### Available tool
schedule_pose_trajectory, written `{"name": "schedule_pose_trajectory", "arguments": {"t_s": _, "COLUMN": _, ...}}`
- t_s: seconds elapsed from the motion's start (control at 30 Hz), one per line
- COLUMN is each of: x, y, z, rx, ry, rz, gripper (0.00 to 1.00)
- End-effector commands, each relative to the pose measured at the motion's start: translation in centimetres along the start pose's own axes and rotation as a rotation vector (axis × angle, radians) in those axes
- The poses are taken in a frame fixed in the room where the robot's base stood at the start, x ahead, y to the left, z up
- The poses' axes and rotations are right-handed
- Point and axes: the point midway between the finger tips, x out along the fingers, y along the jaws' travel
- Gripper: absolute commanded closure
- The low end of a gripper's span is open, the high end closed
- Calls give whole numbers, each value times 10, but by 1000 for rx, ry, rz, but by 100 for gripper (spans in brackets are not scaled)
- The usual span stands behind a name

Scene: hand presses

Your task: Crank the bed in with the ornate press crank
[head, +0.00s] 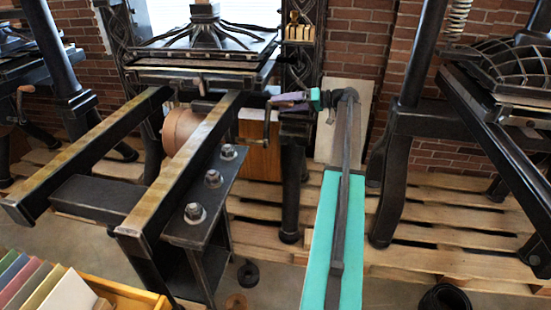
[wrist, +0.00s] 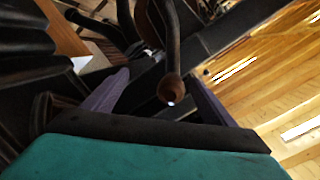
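The ornate press, with patterned dark columns (head: 112,40), stands at the back centre. Its two long rails (head: 185,150) reach toward the front left, and a flat bed (head: 170,78) lies at their far end below the platen. Its crank (head: 267,125) hangs at the right side of the rails. My gripper (head: 276,99) reaches in from the right at the crank's upper part. In the wrist view, my gripper's purple fingers (wrist: 158,97) are spread apart, with the brown-ended crank handle (wrist: 171,86) between them. Clear space shows on both sides of the handle; contact is not visible.
Other presses stand at the right (head: 500,100) and far left (head: 22,75). Wooden pallets (head: 440,215) lie under the presses, with a brick wall (head: 360,40) behind. A bolted bracket (head: 215,190) stands beside the near rail. A box of coloured boards (head: 50,290) is at front left.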

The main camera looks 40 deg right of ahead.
Motion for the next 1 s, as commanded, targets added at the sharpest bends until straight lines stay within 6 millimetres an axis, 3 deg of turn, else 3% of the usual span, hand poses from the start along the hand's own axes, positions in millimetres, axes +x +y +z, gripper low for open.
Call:
{"name": "schedule_pose_trajectory", "arguments": {"t_s": 0.37, "x": -2, "y": -3, "z": 0, "rx": -2, "ry": -1, "rz": -4, "gripper": 22}}
{"name": "schedule_pose_trajectory", "arguments": {"t_s": 1.0, "x": -35, "y": -3, "z": 0, "rx": -2, "ry": -1, "rz": -5, "gripper": 22}}
